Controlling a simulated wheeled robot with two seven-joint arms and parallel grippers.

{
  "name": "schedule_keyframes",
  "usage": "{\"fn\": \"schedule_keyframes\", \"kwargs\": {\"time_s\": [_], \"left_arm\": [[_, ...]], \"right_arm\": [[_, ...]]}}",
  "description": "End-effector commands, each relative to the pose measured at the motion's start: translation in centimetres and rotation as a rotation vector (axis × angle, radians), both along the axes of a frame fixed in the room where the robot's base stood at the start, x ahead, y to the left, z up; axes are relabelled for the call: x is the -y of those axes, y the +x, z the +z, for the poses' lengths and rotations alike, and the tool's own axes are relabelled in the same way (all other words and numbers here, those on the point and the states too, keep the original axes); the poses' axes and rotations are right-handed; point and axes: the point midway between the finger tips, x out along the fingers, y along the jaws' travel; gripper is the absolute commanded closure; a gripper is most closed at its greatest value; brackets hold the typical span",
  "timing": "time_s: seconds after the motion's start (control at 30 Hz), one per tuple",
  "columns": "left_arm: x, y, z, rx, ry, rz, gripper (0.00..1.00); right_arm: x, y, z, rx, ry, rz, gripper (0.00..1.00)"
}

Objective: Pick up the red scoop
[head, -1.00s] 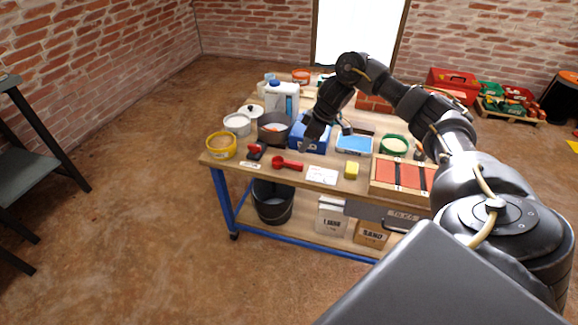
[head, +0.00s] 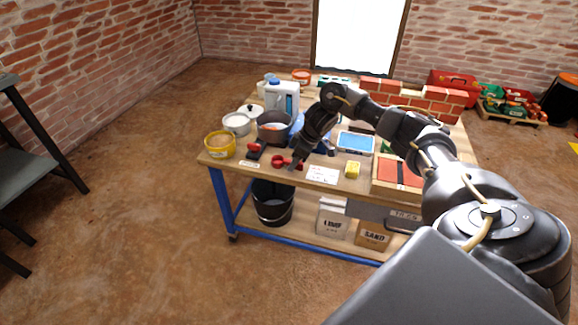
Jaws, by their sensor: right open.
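The red scoop (head: 280,160) lies near the front edge of the workbench (head: 318,188), left of a white sheet of paper. My right gripper (head: 294,164) is at the right end of the scoop, pointing down. It covers part of that end. The gripper is open; the picture is too small to tell whether its fingers touch the scoop or stand on both sides of it. My left gripper is not in view.
A dark pot (head: 274,130), a yellow tub (head: 220,146) and a red-and-black tool (head: 256,150) stand left of the scoop. A yellow sponge (head: 352,170), a blue tray (head: 356,143) and a red-panelled box (head: 398,174) are to the right. A brick wall piece (head: 420,97) stands behind.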

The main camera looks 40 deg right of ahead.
Motion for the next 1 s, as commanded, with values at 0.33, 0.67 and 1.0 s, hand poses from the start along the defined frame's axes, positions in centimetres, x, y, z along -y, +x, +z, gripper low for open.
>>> {"fn": "schedule_keyframes", "kwargs": {"time_s": [0.33,0.67,1.0], "left_arm": [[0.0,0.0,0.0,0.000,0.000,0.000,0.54],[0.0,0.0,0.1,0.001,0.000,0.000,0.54],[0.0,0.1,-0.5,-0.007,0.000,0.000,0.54]], "right_arm": [[0.0,0.0,0.0,-0.001,-0.001,0.000,0.78],[0.0,0.0,0.0,0.000,0.000,0.000,1.00],[0.0,0.0,1.8,0.001,0.000,-0.001,1.00]]}}
